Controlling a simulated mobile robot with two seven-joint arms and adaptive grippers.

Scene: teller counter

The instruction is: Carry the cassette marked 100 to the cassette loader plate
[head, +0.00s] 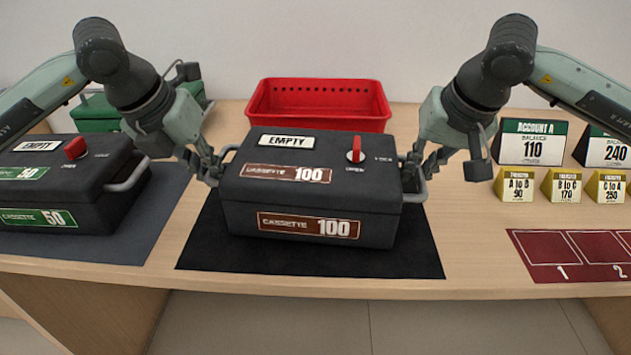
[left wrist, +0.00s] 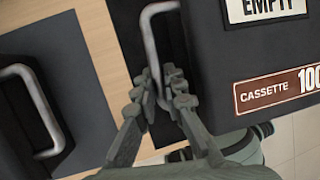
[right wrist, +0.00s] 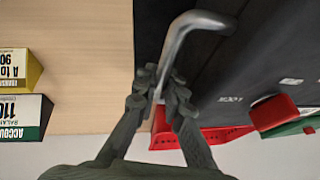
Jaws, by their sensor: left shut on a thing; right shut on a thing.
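The black cassette marked 100 (head: 312,187) sits over a dark mat (head: 310,262) in the middle of the counter, with an EMPTY label and a red knob on top. It also shows in the left wrist view (left wrist: 215,60). My left gripper (head: 218,172) is shut on its left side handle (left wrist: 150,45). My right gripper (head: 412,170) is shut on its right side handle (right wrist: 185,38). I cannot tell whether the cassette touches the mat. No plate labelled as the cassette loader plate can be made out.
A black cassette marked 50 (head: 75,182) stands at the left on a grey mat (head: 125,240). A red bin (head: 320,103) is behind the 100 cassette, and a green container (head: 95,115) is back left. Account signs (head: 530,142), yellow tags (head: 517,186) and a numbered red mat (head: 570,283) are at the right.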

